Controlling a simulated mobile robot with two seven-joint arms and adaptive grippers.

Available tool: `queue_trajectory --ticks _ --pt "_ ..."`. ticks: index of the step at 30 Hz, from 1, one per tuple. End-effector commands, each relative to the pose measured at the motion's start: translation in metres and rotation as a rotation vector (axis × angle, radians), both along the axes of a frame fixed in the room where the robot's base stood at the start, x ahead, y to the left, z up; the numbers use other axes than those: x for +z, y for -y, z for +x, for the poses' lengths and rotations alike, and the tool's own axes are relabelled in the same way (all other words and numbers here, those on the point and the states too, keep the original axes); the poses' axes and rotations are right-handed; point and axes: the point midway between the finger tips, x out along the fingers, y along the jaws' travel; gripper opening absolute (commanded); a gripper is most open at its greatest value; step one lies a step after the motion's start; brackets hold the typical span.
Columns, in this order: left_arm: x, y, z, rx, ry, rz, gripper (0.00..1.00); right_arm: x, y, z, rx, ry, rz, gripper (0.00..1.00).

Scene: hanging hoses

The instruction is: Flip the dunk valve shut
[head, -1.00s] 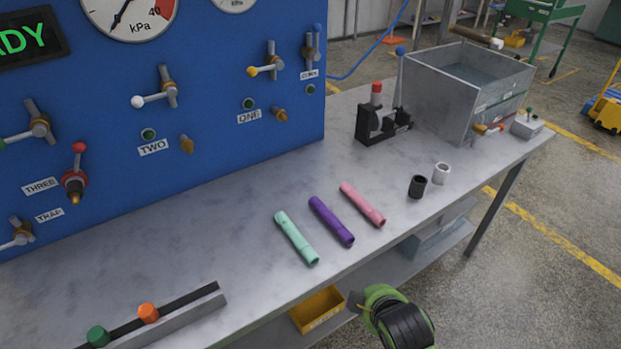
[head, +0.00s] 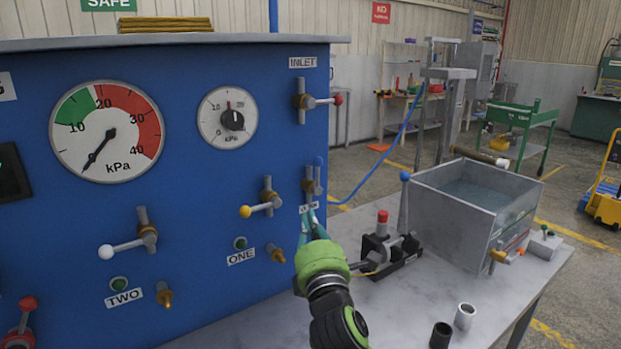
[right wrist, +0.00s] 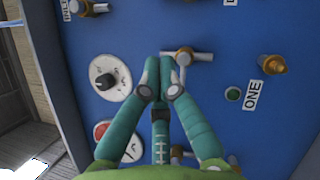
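The dunk valve (head: 310,182) is at the right edge of the blue panel. Its blue-knobbed lever points up, with its label just below, partly covered. My right gripper (head: 313,222) is in front of the panel just below this valve. I cannot tell whether it touches the valve. In the right wrist view, the teal fingers (right wrist: 160,68) are together, with nothing visible between them. The valve above the ONE label (right wrist: 185,57) shows behind them; the dunk valve is not clearly seen there. My left gripper is out of view.
The inlet valve (head: 303,101) with a red knob is above, and the yellow-knobbed valve (head: 265,201) is left. A black clamp device (head: 385,248) with a blue-knobbed lever stands close right of my arm. A metal water tank (head: 455,212) is beyond it.

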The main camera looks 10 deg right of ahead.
Motion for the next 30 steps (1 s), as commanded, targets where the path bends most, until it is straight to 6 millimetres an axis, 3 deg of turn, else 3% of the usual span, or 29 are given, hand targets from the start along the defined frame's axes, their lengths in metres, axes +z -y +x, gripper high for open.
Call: queue_trajectory --ticks 3,7,11,20,26,30 --pt "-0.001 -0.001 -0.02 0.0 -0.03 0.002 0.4 -0.001 0.0 0.0 0.001 -0.002 0.003 0.0" --pt "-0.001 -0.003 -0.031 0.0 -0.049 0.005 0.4 0.0 0.001 0.003 0.0 -0.003 0.004 0.0" --pt "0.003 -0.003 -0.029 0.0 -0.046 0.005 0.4 0.004 0.001 0.015 0.0 -0.003 0.004 0.0" --pt "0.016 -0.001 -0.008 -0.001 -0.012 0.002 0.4 0.017 0.002 0.069 -0.001 -0.004 0.006 0.0" --pt "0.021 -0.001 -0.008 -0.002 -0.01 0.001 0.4 0.024 0.003 0.101 0.0 -0.005 0.006 0.0" --pt "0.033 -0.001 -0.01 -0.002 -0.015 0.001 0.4 0.036 0.019 0.113 -0.001 -0.004 0.005 0.0"
